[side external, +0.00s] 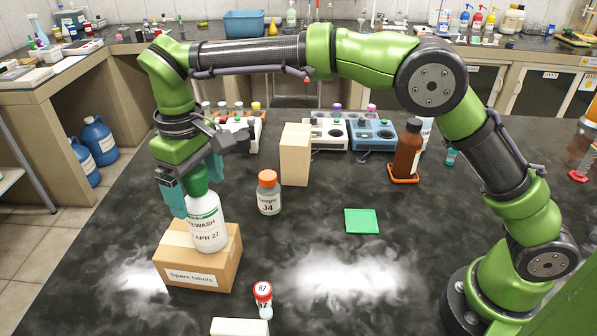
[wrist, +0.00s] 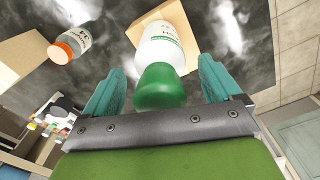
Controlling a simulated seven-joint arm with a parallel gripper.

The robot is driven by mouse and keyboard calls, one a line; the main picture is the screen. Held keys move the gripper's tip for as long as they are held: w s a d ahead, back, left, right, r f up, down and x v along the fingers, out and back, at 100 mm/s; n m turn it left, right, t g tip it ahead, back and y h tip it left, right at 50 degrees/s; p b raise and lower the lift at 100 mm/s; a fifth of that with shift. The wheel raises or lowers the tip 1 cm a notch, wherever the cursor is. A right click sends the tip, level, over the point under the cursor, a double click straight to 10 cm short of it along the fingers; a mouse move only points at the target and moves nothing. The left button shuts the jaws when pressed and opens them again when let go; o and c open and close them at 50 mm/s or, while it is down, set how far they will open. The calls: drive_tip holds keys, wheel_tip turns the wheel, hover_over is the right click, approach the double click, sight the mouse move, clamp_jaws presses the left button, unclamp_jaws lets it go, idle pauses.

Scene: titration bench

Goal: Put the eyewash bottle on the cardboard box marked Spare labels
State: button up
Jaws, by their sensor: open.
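The eyewash bottle (side external: 207,228) is white with a green cap and stands upright on the cardboard box marked Spare labels (side external: 190,278). In the wrist view the bottle (wrist: 161,50) shows with its cap toward me, and part of the box (wrist: 182,18) shows behind it. My gripper (side external: 194,190) is at the height of the cap, with its teal fingers apart on either side. In the wrist view there is a gap between each finger and the green cap, and the gripper (wrist: 160,85) looks open. The bottle's base rests on the box top.
An orange-capped sample jar (side external: 268,193) and a tan block (side external: 295,155) stand right of the box. A small red-capped vial (side external: 263,300) stands in front. A brown bottle (side external: 408,150) and a green square (side external: 361,221) are farther right. The bench between them is clear.

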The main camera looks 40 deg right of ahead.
wheel_tip(320, 180, up, 11)
drive_tip(key=shift+f, duration=0.1)
drive_tip(key=shift+d+r, duration=0.15)
drive_tip(key=shift+r, duration=0.05)
drive_tip(key=s+d+r+m+t+y, duration=0.1)
drive_tip(key=s+d+r, duration=0.15)
drive_tip(key=d, duration=0.55)
drive_tip(key=s+d+r+m+t, duration=0.1)
drive_tip(key=s+d+r, duration=0.15)
drive_tip(key=d, duration=0.55)
drive_tip(key=s+d+f+m+t, duration=0.2)
drive_tip(key=s+d+f+m, duration=0.1)
drive_tip(key=s+d+f, duration=0.2)
drive_tip(key=s+d+f+m+t+y, duration=0.1)
drive_tip(key=s+d+f+m+t, duration=0.2)
drive_tip(key=s, duration=0.7)
wheel_tip(320, 180, down, 4)
drive_tip(key=shift+d+r, duration=0.2)
drive_tip(key=shift+d, duration=0.85)
drive_tip(key=shift+s, duration=0.1)
